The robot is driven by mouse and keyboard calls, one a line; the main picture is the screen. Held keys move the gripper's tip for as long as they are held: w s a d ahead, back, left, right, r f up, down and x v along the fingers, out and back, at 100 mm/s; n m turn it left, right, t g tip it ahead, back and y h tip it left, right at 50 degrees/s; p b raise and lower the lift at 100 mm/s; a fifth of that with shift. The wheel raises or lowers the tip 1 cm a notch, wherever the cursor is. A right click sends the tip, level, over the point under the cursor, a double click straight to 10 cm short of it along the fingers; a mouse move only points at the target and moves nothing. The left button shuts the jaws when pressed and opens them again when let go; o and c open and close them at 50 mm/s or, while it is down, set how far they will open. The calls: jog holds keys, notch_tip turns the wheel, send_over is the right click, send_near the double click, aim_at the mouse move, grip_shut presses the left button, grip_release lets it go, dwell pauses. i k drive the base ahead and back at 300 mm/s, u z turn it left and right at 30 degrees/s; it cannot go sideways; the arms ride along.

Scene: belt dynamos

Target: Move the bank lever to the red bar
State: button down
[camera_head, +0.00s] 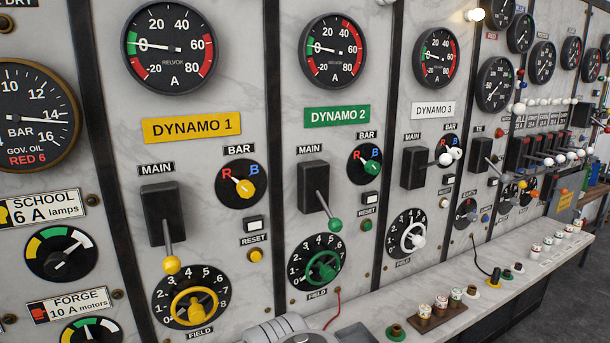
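No label that I can read says "bank", so I cannot tell which lever is the bank lever. A row of white-ended levers (549,161) stands small and crowded on the far right panel. A black lever switch (481,153) under a TIE label is on the panel left of it. BAR selectors marked red R and blue B are on the DYNAMO 1 (240,183), DYNAMO 2 (371,166) and DYNAMO 3 panels; the last is partly hidden behind its white knobs (450,156). My gripper's fingers are not visible.
MAIN levers hang down on DYNAMO 1 (168,225) and DYNAMO 2 (318,192). Field handwheels (193,304) project below. A pale ledge (455,282) runs along the board's foot, bearing several small fittings and a cable. Dark open floor (560,315) shows at lower right.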

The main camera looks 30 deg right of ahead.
aim_at(563, 192)
jog(key=z, duration=3)
jog(key=k, duration=1.2)
jog(key=z, duration=0.75)
jog(key=i, duration=3.55)
jog(key=u, duration=0.6)
jog(key=i, duration=1.5)
jog(key=u, duration=1.85)
jog(key=i, duration=1)
jog(key=u, duration=1)
